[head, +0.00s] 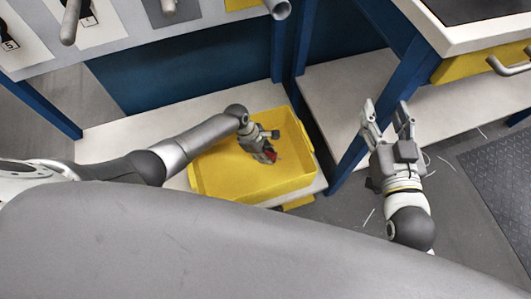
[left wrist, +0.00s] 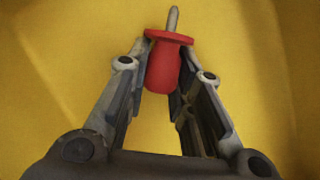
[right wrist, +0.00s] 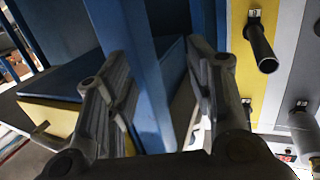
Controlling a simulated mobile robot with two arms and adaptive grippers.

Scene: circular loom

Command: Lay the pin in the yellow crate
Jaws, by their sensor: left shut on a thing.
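The yellow crate (head: 210,178) stands on a pale low shelf in the head view. My left gripper (head: 268,155) reaches down inside the crate's walls. In the left wrist view, my left gripper (left wrist: 163,75) is shut on the red pin (left wrist: 165,65), which has a wide collar and a thin grey tip. Yellow crate surface (left wrist: 60,70) fills the background there; whether the pin touches the floor I cannot tell. My right gripper (head: 387,108) is open and empty, well right of the crate, with its fingers apart in the right wrist view (right wrist: 160,75).
The pale shelf (head: 120,140) runs under the crate. A blue post (head: 365,125) stands between the crate and my right gripper. A panel (head: 130,25) with grey pegs is above the crate. A cabinet with a yellow drawer (head: 470,64) is at upper right.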

